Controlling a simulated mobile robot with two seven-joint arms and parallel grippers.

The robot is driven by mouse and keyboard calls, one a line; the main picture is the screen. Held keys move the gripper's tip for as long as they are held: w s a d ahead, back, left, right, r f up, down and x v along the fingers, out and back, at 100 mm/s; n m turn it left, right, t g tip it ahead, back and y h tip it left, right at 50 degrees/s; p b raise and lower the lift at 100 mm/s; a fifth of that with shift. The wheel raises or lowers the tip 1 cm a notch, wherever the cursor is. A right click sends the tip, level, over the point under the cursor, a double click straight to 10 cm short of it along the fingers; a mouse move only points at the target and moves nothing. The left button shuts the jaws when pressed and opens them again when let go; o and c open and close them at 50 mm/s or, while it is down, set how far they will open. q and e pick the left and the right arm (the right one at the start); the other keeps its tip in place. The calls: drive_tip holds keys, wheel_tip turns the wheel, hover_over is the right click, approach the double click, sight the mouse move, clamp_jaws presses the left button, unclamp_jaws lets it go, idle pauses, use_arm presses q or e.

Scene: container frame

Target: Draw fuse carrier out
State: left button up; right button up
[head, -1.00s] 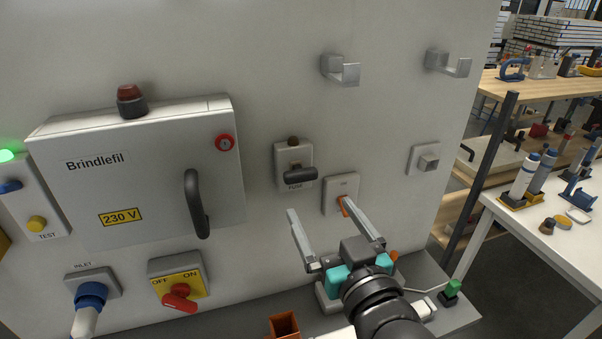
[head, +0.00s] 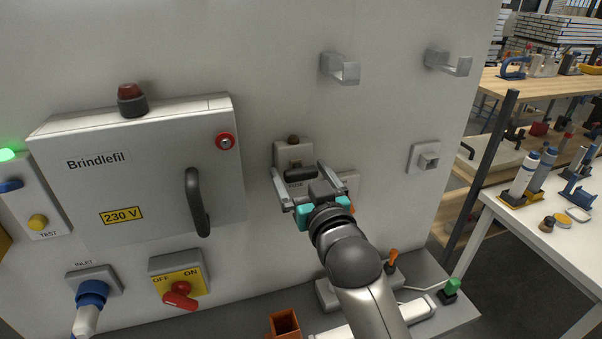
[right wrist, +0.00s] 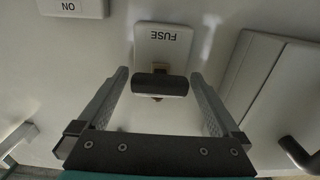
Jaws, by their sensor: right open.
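The fuse carrier (head: 299,175) is a dark bar-shaped handle on the light FUSE block (head: 283,153) on the panel. In the right wrist view the carrier (right wrist: 160,85) shows in front of the FUSE plate (right wrist: 162,45), which appears upside down. My right gripper (head: 297,168) is open, with one finger on each side of the handle. In the right wrist view there is a gap between the handle and each finger of the gripper (right wrist: 160,73). My left gripper is not in view.
The grey Brindlefil cabinet (head: 140,175) with its black handle (head: 197,202) stands out to the left. A switch plate (head: 350,183) sits just right, partly behind my gripper. Two hooks (head: 341,70) are above right. An orange box (head: 285,324) is on the shelf below.

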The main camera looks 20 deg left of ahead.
drive_tip(key=shift+c, duration=0.2)
clamp_jaws()
idle(0.6)
